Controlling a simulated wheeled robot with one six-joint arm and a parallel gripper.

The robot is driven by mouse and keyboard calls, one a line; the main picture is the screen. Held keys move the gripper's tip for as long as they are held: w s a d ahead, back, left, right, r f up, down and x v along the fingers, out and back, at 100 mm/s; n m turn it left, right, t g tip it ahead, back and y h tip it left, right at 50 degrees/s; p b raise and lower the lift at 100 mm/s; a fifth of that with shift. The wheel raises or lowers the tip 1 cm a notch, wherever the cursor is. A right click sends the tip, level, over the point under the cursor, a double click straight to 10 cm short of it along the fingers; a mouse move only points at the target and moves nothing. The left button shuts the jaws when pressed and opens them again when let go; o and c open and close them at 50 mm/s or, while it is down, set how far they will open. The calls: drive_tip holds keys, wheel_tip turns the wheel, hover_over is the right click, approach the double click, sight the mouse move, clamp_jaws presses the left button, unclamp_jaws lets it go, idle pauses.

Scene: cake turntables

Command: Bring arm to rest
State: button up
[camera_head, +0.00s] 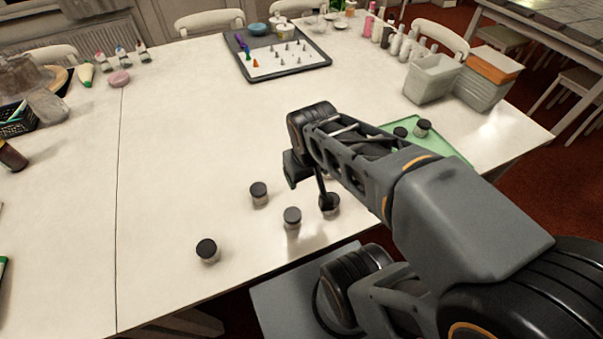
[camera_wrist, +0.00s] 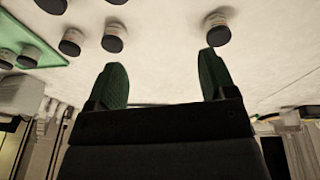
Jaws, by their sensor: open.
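My gripper (camera_wrist: 160,80) is open and empty in the wrist view, its two green-lined fingers spread apart. In the head view my arm reaches over the white table (camera_head: 180,150) from the right, and the gripper end is mostly hidden behind the arm. Small jars with dark lids stand on the table: one at the front (camera_head: 207,250), one further back (camera_head: 259,193), one in the middle (camera_head: 292,217) and one beside the arm (camera_head: 330,204). In the wrist view a jar (camera_wrist: 217,28) shows just beyond the right fingertip; I cannot tell whether they touch.
A green tray (camera_head: 455,155) with jars lies right of my arm. Grey bins (camera_head: 432,80) stand at the right edge. A dark-rimmed tray (camera_head: 290,70) with small nozzles is at the back. A basket (camera_head: 18,120) is at the left. The table's centre-left is clear.

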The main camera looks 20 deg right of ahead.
drive_tip(key=shift+s+a+r+m+t+y, duration=0.15)
drive_tip(key=shift+a+t+y, duration=0.1)
drive_tip(key=shift+a, duration=0.2)
drive_tip(key=shift+s+a+r+m+t+y, duration=0.15)
drive_tip(key=shift+a+y, duration=0.1)
drive_tip(key=shift+a, duration=0.2)
drive_tip(key=shift+r, duration=0.1)
